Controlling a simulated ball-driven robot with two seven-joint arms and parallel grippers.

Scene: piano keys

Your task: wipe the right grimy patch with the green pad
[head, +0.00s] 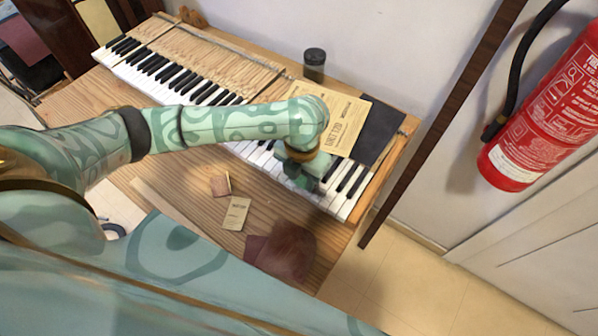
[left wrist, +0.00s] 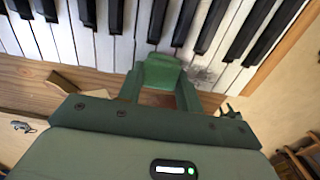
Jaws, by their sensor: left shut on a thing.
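My left gripper (head: 303,182) is over the front of the white keys at the right end of the keyboard (head: 345,205). In the left wrist view its fingers (left wrist: 160,92) are shut on the green pad (left wrist: 161,70), which sits at the front part of the white keys. Whether the pad touches the keys is hard to tell. A grey grimy patch (left wrist: 206,73) shows on the white keys just right of the pad, partly hidden by the gripper. In the head view my gripper hides this area. My right gripper is not in view.
A dark cup (head: 314,64), a yellow booklet (head: 333,121) and a dark folder (head: 381,128) stand or lie behind the keys. Small cards (head: 235,213) and a dark red cloth-like item (head: 284,252) lie on the wood in front. A fire extinguisher (head: 545,110) hangs at right.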

